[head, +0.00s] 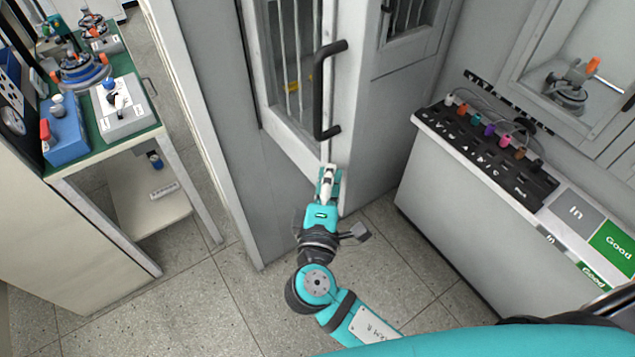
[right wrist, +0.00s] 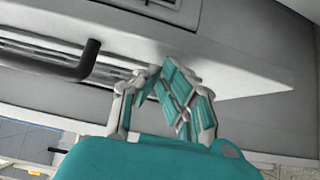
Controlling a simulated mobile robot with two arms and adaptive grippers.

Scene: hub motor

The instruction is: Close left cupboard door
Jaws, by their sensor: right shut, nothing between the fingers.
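The left cupboard door (head: 292,139) is a pale panel with a barred window, at the upper middle of the head view. Its black bar handle (head: 318,92) stands upright near the door's right edge; it also shows at the left of the right wrist view (right wrist: 60,66). My right gripper (head: 328,176) is shut and empty, just below the handle at the door's lower right edge. Its fingers (right wrist: 172,92) overlap the pale door edge in the right wrist view; contact cannot be told. How far the door stands open is unclear. My left gripper is out of view.
A grey counter (head: 440,205) with a black rack (head: 490,150) of coloured items stands at the right. A green-topped workbench (head: 112,135) with devices stands at the left. Another barred cupboard panel (head: 410,50) is right of the door. Tiled floor (head: 225,310) is clear below.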

